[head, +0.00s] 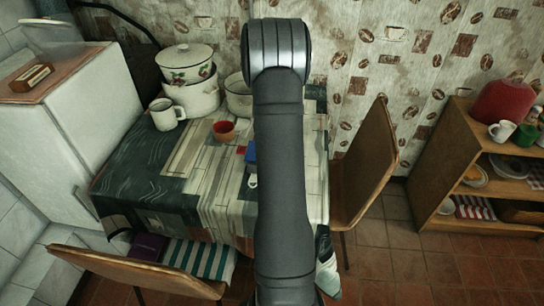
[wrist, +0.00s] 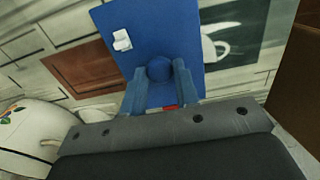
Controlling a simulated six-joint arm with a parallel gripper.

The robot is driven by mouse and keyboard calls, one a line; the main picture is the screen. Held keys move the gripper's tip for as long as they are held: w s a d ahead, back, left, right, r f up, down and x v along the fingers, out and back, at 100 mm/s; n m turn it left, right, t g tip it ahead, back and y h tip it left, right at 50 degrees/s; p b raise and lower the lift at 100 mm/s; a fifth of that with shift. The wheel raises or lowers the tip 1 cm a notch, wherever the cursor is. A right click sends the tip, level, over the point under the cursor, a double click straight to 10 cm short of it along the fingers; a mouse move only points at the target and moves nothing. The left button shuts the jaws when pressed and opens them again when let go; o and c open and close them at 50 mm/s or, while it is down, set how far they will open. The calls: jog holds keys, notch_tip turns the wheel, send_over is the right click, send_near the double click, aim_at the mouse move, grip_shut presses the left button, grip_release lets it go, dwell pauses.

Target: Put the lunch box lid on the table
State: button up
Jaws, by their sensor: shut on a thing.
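The lunch box lid (wrist: 165,32) is a flat blue panel with a round blue knob and a small white piece near one edge. In the wrist view my gripper (wrist: 157,72) has its two blue-grey fingers closed on either side of the knob. A small red strip shows between the fingers below the knob. In the head view only a blue sliver of the lid (head: 251,151) shows, left of my arm, which hides the gripper. The table (head: 150,165) has a patterned cloth. I cannot tell whether the lid touches it, and I make out no lunch box body.
A wooden chair (head: 363,155) stands at the right edge, another chair (head: 140,271) in front. The cloth's left front part is clear.

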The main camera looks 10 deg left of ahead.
jog(key=shift+r, duration=1.5)
jog(key=s+d+r, duration=0.1)
jog(key=s+d, duration=0.5)
jog(key=s, duration=0.3)
jog(key=s+d+r, duration=0.1)
jog(key=s+d, duration=0.4)
jog(key=s, duration=0.4)
jog(key=w+a+f, duration=0.1)
jog(key=a+f, duration=0.1)
jog(key=a, duration=0.1)
jog(key=w+a+f, duration=0.1)
jog(key=a+f, duration=0.1)
jog(key=a, duration=0.2)
jog(key=w+a+f, duration=0.1)
jog(key=a+f, duration=0.1)
jog(key=a, duration=0.1)
jog(key=shift+w+a+f, duration=0.2)
jog(key=shift+w+f, duration=0.15)
jog(key=shift+f, duration=1.95)
